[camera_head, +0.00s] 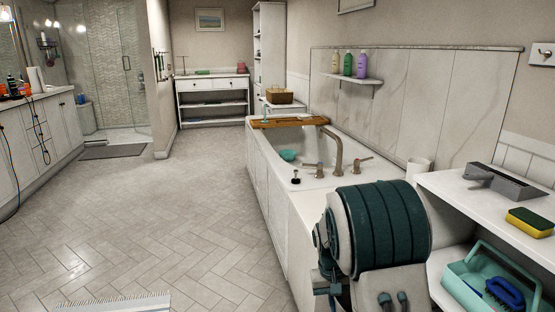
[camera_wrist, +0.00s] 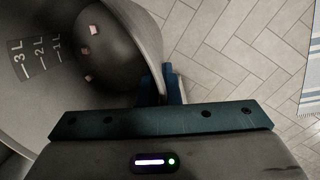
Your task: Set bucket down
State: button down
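The grey bucket (camera_wrist: 70,88) fills the left of the wrist view, seen from above into its inside. Its wall carries 1L, 2L and 3L marks, and three small pale pieces show near its dark round bottom. My gripper (camera_wrist: 161,86) has its blue fingers on either side of the bucket's rim, gripping it. Herringbone floor tiles (camera_wrist: 225,60) show beside the bucket; I cannot tell its height above them. In the head view the bucket and fingers are not visible, and my arm covers the lower right.
A bathtub (camera_head: 262,150) with a wooden tray (camera_head: 290,121) stands right of centre. A white shelf unit (camera_head: 470,208) at right holds a sponge (camera_head: 530,222) and a teal caddy (camera_head: 466,268). A striped rug (camera_wrist: 312,65) lies right in the wrist view. Open floor (camera_head: 150,220) spreads left.

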notch_tip(320, 180, up, 18)
jog(key=s+p, duration=0.2)
jog(key=p, duration=2.4)
jog(key=shift+s+f, duration=0.1)
jog(key=shift+f, duration=0.05)
